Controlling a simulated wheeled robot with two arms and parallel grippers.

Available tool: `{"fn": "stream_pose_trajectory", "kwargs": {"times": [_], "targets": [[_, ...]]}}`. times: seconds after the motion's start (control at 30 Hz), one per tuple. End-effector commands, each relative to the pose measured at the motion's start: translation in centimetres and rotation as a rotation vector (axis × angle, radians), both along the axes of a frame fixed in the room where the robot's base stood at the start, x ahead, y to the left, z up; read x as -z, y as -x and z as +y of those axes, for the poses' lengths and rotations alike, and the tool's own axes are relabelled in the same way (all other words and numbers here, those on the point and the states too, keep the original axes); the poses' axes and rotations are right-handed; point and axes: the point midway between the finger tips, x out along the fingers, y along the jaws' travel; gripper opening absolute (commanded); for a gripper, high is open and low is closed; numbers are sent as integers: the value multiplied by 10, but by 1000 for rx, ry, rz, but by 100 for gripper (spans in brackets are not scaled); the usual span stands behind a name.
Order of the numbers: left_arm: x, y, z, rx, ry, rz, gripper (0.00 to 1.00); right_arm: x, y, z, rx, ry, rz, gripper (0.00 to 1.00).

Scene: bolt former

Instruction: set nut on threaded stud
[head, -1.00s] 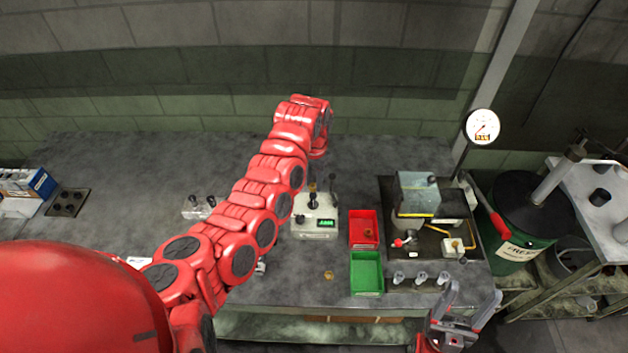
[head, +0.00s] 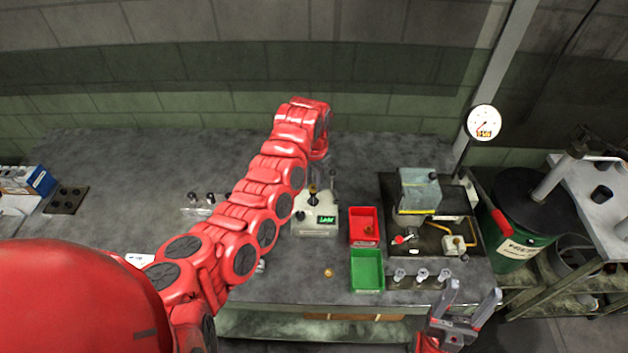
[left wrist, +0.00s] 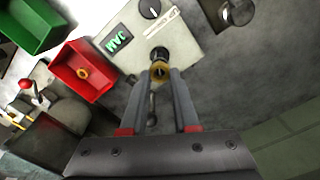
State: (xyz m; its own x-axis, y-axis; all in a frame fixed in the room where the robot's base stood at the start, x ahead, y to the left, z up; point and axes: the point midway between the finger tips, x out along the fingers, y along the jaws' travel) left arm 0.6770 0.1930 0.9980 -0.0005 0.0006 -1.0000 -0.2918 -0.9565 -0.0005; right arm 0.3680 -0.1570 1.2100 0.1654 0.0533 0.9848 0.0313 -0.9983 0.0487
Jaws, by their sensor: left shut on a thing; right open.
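My left gripper (left wrist: 160,76) is shut on a brass nut (left wrist: 159,71), seen in the left wrist view. The nut is at the dark threaded stud (left wrist: 158,53) on the pale tester box (left wrist: 128,42). I cannot tell whether the nut is on the stud or just in front of it. In the head view the box (head: 314,226) stands mid-table under my left wrist, and the fingers are mostly hidden. My right gripper (head: 465,296) is open and empty at the table's front right.
A red bin (head: 363,213) holds a brass piece, and a green bin (head: 366,284) looks empty. A loose brass piece (head: 328,272) lies near the front edge. A small press (head: 419,190) and several grey posts stand to the right.

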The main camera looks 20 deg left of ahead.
Motion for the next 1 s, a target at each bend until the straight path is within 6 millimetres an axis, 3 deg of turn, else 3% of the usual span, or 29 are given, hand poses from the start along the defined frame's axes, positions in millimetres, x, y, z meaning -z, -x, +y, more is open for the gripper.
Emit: {"fn": "stream_pose_trajectory", "kwargs": {"times": [0.57, 0.6, 0.77, 1.0], "targets": [[8, 0, 0, 0, 0, -1, 0, 4, 0, 0, 0, 0, 0, 64], [8, 0, 0, 0, 0, -1, 34, 4, 0, 0, 0, 0, 0, 64], [8, 0, 0, 0, 0, -1, 63, 4, 0, 0, 0, 0, 0, 64], [8, 0, 0, 0, 0, -1, 64, 4, 0, 0, 0, 0, 0, 64]]}}
